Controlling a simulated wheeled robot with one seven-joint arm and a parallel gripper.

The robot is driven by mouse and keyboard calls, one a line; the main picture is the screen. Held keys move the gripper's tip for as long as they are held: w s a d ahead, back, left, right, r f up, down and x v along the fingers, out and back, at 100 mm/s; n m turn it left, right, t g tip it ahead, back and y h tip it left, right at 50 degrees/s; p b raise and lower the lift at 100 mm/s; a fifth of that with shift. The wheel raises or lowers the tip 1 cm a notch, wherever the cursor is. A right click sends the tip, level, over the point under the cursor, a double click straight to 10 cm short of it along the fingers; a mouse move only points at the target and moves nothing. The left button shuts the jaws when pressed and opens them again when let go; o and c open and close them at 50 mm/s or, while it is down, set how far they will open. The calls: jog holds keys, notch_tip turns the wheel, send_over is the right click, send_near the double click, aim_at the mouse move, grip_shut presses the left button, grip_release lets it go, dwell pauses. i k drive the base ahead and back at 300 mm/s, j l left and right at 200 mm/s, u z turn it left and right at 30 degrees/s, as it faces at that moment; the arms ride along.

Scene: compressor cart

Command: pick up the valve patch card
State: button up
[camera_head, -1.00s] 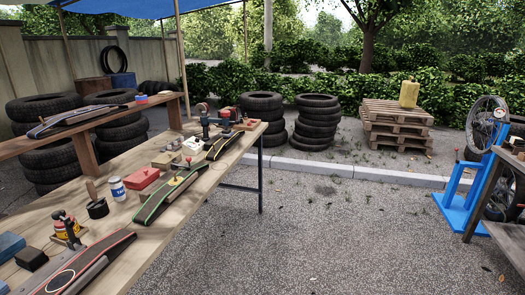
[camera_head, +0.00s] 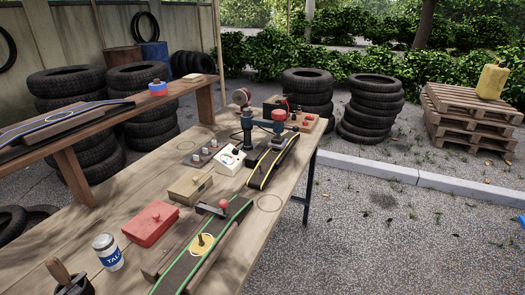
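I cannot tell for sure which thing is the valve patch card. A yellow oval patch with a short dark stem (camera_head: 202,245) lies on a green-edged dark strip (camera_head: 187,262) at the front of the wooden workbench (camera_head: 120,200). A small white piece with dark markings (camera_head: 230,162) sits further back, beside a yellow-edged dark strip (camera_head: 267,170). My gripper is not in view.
A red box (camera_head: 150,224), a white can (camera_head: 108,252), a tan block (camera_head: 190,188) and a dark clamp-like tool with a red top (camera_head: 278,128) stand on the bench. Tyre stacks (camera_head: 370,108) and pallets (camera_head: 468,118) are behind.

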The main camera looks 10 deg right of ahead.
aim_at(214, 145)
jog(key=i+l+u, duration=0.15)
jog(key=i+u, duration=0.3)
jog(key=i+l, duration=0.15)
jog(key=i, duration=0.15)
jog(key=i+l, duration=0.15)
jog(key=i+l+u, duration=0.3)
jog(key=i+u, duration=0.15)
jog(key=i+l+u, duration=0.4)
jog(key=u, duration=0.5)
